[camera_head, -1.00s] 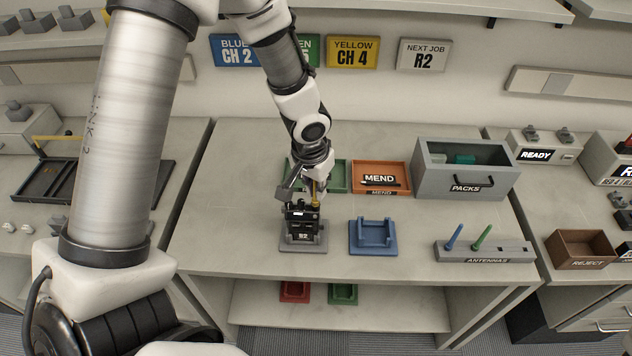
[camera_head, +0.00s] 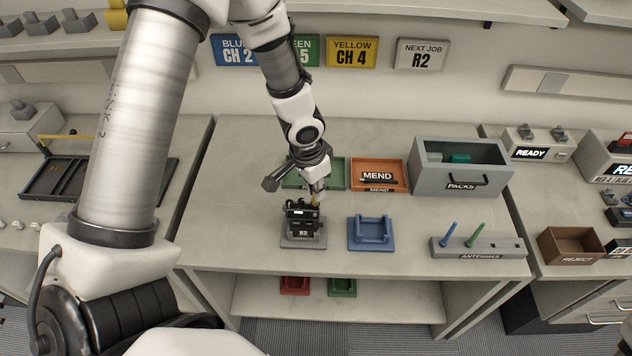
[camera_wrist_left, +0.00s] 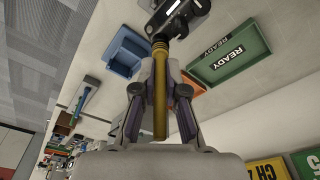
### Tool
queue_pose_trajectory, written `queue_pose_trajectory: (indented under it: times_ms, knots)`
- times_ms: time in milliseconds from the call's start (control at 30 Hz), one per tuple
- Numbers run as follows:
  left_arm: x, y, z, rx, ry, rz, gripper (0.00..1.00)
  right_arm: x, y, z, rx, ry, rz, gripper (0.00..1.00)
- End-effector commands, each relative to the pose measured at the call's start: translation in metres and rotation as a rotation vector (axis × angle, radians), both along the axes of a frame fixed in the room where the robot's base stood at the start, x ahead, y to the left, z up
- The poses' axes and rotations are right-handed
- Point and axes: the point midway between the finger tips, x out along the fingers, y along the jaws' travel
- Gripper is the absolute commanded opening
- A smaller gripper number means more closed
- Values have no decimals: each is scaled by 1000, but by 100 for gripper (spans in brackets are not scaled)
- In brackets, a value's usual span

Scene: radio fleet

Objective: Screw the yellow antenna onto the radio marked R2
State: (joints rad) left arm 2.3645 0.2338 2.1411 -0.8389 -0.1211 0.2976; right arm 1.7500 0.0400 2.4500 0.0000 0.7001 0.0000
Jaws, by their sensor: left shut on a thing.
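The black radio marked R2 (camera_head: 303,221) stands upright in a grey cradle (camera_head: 301,241) on the middle bench. It also shows at the top of the left wrist view (camera_wrist_left: 180,18). My left gripper (camera_head: 316,194) is above the radio's top right, shut on the yellow antenna (camera_wrist_left: 160,88). The antenna is between the fingers (camera_wrist_left: 161,105), its far end at the radio's top. They appear to touch, but I cannot tell how deep the thread sits. In the head view only a small yellow bit (camera_head: 316,203) shows below the fingers. My right gripper is not in view.
An empty blue cradle (camera_head: 371,236) is right of the radio. A grey antenna rack (camera_head: 502,247) holds a blue and a green antenna. Behind are a green tray (camera_wrist_left: 228,60), an orange MEND tray (camera_head: 392,162) and a grey PACKS bin (camera_head: 456,186). Bare bench lies left of the radio.

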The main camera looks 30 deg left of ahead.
Motion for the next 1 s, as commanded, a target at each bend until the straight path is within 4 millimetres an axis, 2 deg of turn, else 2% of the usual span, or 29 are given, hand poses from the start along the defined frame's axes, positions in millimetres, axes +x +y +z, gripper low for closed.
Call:
queue_pose_trajectory:
  times_ms: [67, 333, 367, 400, 433, 767, 867, 1000]
  knots:
    - [-1, 0, 1, 0, 3, -25, 0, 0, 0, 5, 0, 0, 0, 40]
    - [-1, 0, -1, -1, 2, -38, 0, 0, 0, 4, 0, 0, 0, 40]
    - [-1, 0, -1, -1, 2, -37, 22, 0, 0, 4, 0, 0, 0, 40]
    - [-1, 0, -1, 0, 2, -36, 36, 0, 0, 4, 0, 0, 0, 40]
    - [-1, 0, -1, 0, 2, -36, 40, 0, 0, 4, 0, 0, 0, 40]
    - [0, 0, 2, 0, -1, -35, 40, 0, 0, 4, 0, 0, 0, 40]
    - [-1, 1, 14, 1, -3, -33, 40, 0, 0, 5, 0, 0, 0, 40]
    - [-4, 3, 46, -1, -6, -33, 40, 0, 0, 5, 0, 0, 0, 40]
